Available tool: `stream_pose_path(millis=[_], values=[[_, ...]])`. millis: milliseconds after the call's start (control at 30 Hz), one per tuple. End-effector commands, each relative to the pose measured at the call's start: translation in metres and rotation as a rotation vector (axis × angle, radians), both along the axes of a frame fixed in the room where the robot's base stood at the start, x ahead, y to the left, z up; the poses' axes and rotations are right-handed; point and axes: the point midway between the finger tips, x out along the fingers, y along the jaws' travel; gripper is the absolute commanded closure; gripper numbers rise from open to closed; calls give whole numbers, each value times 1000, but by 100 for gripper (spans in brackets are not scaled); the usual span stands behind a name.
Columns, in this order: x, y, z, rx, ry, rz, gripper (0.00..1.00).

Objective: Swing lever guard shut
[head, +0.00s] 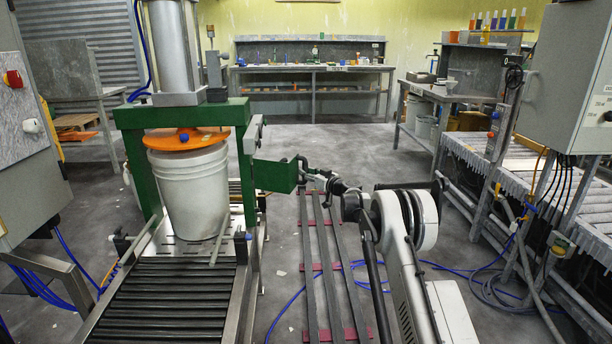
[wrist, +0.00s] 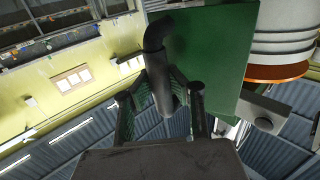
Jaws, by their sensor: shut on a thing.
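The green lever guard (head: 275,176) is a flat plate at the right post of the press. It stands out to the right, away from the front of the white pail (head: 192,188). In the wrist view the guard (wrist: 215,60) fills the middle behind a black bent handle (wrist: 158,62). My gripper (head: 308,172) is at the guard's right side. In the wrist view its fingers (wrist: 162,95) are on both sides of the handle's lower end and shut on it. The exact contact is partly hidden.
The pail, with an orange lid (head: 188,138), stands upright under the press cylinder (head: 172,50) in the green frame (head: 137,172). A roller conveyor (head: 165,310) runs in front. Blue hoses (head: 455,268) lie on the floor at right. The press opening's front looks clear.

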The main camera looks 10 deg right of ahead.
Motion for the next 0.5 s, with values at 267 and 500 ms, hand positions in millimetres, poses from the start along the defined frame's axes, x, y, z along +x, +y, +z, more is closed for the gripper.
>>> stream_pose_path(millis=[267,500], values=[[24,-8,0,0,0,-7,100],[28,-9,0,0,0,-8,100]])
